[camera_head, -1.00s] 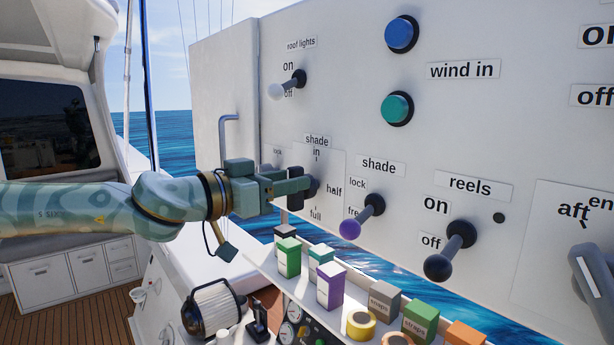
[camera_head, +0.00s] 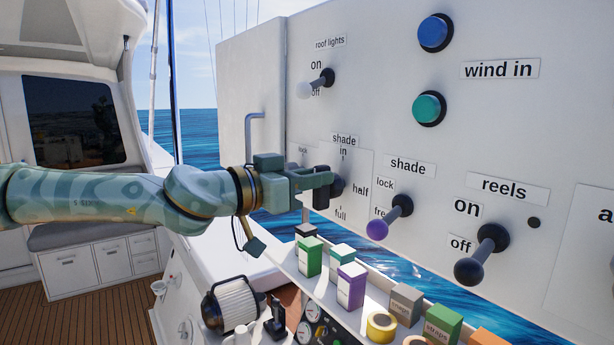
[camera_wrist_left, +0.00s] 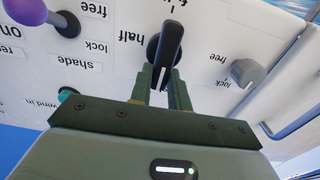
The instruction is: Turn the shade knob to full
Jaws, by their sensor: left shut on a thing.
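The shade knob (camera_wrist_left: 172,42) is a dark knob with a long raised bar and a white mark. In the left wrist view, which sees the panel upside down, the bar stands almost vertical, with its white mark at the lower end, away from "full". My left gripper (camera_wrist_left: 163,88) has its fingers on both sides of the bar and is shut on it. In the head view my left gripper (camera_head: 328,188) reaches the knob from the left and hides much of it. The labels "in", "half" and "full" surround the knob. My right gripper is not in view.
A purple-tipped shade lock lever (camera_head: 390,216) sits close right of the knob, with the reels lever (camera_head: 482,255) further right. A grey knob (camera_wrist_left: 246,72) is on the other side. Below, a shelf holds several small boxes, including a green box (camera_head: 309,257).

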